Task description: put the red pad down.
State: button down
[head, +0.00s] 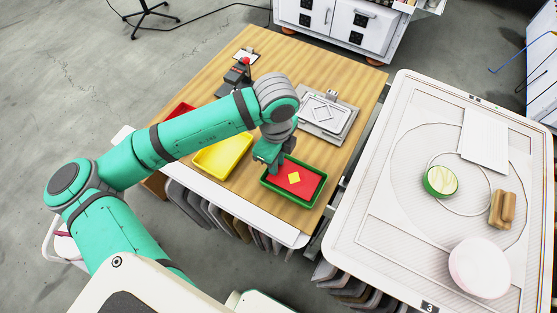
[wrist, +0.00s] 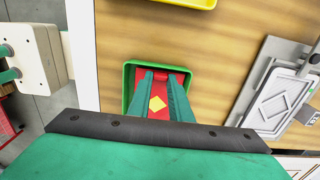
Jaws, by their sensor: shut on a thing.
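The red pad (head: 308,183) is a flat rectangle with a yellow diamond in its middle. It lies within the rim of the green tray (head: 293,207), level with it or just above its floor; I cannot tell whether it touches the floor. My gripper (head: 271,163) is shut on the pad at its left edge in the head view. In the wrist view the green fingers of my gripper (wrist: 158,98) reach down over the red pad (wrist: 157,90), and the green tray (wrist: 128,76) frames it. The fingers hide part of the pad.
A yellow tray (head: 222,153) and a red tray (head: 180,111) stand to the left on the wooden table (head: 210,85). A grey metal fixture (head: 326,113) with a diamond outline lies behind the green tray. A white table (head: 400,220) with several objects stands at right.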

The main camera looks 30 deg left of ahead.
jog(key=shift+s+f, duration=0.3)
jog(key=shift+f, duration=0.15)
jog(key=c, duration=1.6)
grip_release()
notch_tip(320, 180, up, 12)
jog(key=shift+r, duration=0.2)
jog(key=shift+w, duration=0.1)
